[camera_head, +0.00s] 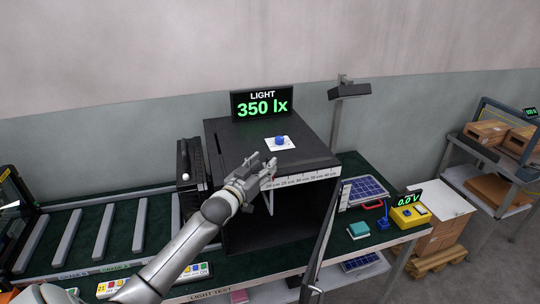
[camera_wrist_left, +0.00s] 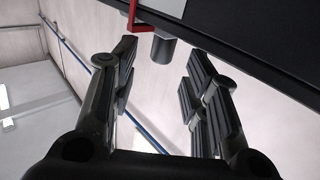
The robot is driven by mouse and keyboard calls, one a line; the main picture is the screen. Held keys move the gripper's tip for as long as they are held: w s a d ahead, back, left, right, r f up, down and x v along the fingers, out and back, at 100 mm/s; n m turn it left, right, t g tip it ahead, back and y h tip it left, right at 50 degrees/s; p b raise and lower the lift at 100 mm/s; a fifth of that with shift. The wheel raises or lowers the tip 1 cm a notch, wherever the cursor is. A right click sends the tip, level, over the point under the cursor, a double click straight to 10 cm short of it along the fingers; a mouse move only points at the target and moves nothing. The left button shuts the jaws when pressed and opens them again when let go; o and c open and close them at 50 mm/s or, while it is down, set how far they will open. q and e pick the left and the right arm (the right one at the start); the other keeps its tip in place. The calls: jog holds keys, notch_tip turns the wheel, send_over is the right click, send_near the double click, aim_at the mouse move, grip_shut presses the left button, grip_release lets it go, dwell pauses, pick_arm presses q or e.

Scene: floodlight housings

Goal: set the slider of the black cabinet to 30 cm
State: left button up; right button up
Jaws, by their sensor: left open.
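The black cabinet (camera_head: 275,145) stands on the green bench with its front open and its door (camera_head: 328,232) swung out to the right. A white scale (camera_head: 308,178) with cm marks runs along its top front edge. My left gripper (camera_head: 269,175) is open in front of the left part of this scale and hides the slider in the head view. In the left wrist view the slider's grey knob (camera_wrist_left: 163,48) with a red pointer (camera_wrist_left: 132,18) shows between and just beyond the open fingertips (camera_wrist_left: 160,65). The slider's reading cannot be told. My right gripper is out of view.
A display (camera_head: 262,104) reading 350 lx stands behind the cabinet. A blue button (camera_head: 280,140) sits on its top. A lamp post (camera_head: 338,115), solar panel (camera_head: 365,190) and yellow meter (camera_head: 408,215) are to the right; a roller conveyor (camera_head: 88,236) is left.

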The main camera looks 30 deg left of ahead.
aim_at(268, 160)
pick_arm(q)
jog(key=shift+w+a+p, duration=0.2)
jog(key=shift+w+p, duration=0.3)
jog(key=shift+w, duration=1.85)
jog(key=shift+c, duration=0.4)
grip_shut()
